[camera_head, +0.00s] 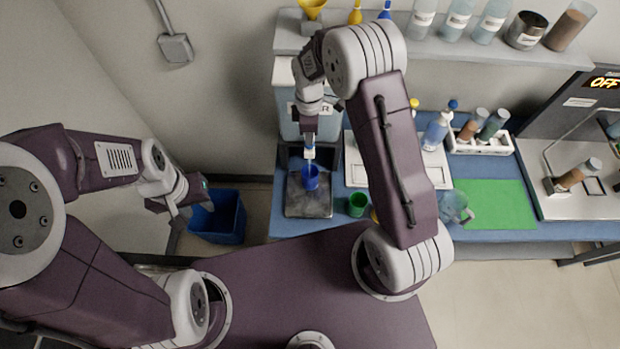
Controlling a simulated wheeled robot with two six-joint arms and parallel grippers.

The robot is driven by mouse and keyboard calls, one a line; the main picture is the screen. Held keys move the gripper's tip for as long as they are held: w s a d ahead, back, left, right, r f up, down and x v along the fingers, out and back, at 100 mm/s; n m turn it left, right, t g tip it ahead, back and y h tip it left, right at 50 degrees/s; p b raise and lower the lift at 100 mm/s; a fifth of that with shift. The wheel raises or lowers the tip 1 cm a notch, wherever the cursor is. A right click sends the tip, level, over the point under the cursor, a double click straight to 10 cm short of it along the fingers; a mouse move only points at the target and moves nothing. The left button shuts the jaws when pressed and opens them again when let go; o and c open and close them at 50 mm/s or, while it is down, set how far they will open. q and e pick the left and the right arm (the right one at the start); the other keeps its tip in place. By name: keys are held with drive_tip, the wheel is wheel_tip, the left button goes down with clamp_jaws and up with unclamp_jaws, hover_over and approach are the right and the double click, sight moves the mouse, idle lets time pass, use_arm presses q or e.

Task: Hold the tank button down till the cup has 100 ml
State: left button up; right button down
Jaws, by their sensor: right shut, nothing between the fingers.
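The tank (287,104), a white and blue-grey dispenser, stands at the left end of the bench under the shelf. A small blue cup (311,184) stands upright on its dark drip tray (308,206). A pale streak at the cup's mouth looks like water, but the level inside cannot be read. My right gripper (309,153) is shut and empty, pointing down at the tank's front just above the cup. It covers the button, so I cannot see whether it touches it. My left gripper (206,193) hangs above the blue bin, its fingers too unclear to judge.
A green cup (357,204) stands right of the drip tray. A white rack (478,144) with bottles, a green mat (495,205) and a machine reading OFF (604,83) are further right. The blue bin (222,222) is on the floor. Bottles line the shelf (430,46).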

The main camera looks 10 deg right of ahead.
idle(0.3)
wheel_tip(320, 180, up, 7)
drive_tip(key=p, duration=0.5)
drive_tip(key=shift+p, duration=0.4)
drive_tip(key=shift+f, duration=0.1)
idle(0.4)
